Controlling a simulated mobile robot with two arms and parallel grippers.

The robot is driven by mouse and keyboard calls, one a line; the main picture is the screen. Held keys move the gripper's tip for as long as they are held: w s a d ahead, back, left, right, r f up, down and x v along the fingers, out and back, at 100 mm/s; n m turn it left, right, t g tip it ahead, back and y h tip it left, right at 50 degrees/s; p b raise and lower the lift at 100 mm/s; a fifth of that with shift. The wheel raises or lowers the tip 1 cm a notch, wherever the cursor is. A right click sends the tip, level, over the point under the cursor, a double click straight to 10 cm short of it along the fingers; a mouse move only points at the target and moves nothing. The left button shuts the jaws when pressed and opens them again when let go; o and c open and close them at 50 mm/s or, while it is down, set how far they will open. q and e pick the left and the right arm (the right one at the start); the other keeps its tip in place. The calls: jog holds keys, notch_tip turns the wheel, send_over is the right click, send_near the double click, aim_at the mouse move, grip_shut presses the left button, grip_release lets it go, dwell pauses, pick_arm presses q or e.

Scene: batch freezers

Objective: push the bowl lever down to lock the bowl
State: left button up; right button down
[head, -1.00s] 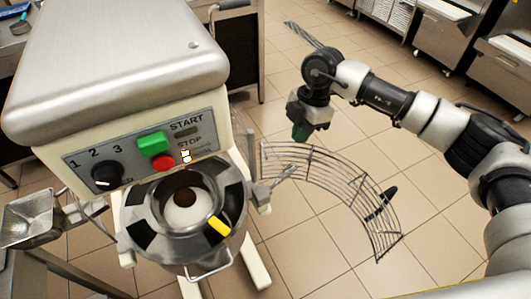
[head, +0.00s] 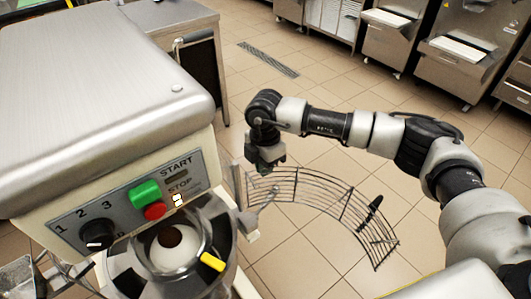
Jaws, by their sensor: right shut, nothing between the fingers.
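The mixer (head: 100,90) stands at the left, with its steel bowl (head: 215,285) at the bottom of the picture, partly cut off. A grey metal lever (head: 262,205), which looks like the bowl lever, sticks up and to the right beside the bowl. My right gripper (head: 265,162) is shut and empty. It points down and appears above the lever in the picture, with a visible gap; the depth between them is hard to judge. My left gripper is not in view.
The wire guard (head: 330,198) is swung out to the right of the bowl, behind and beside the lever. The control panel (head: 130,205) has a green and a red button. A steel table (head: 175,20) stands behind the mixer. Open tiled floor lies to the right.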

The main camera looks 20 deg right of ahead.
jog(key=f, duration=0.4)
jog(key=d+f+p, duration=0.1)
jog(key=f, duration=0.1)
jog(key=shift+s, duration=0.15)
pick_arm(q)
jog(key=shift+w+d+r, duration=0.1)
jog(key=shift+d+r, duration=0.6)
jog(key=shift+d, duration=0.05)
pick_arm(e)
jog(key=shift+d+f, duration=0.45)
jog(key=shift+f, duration=0.2)
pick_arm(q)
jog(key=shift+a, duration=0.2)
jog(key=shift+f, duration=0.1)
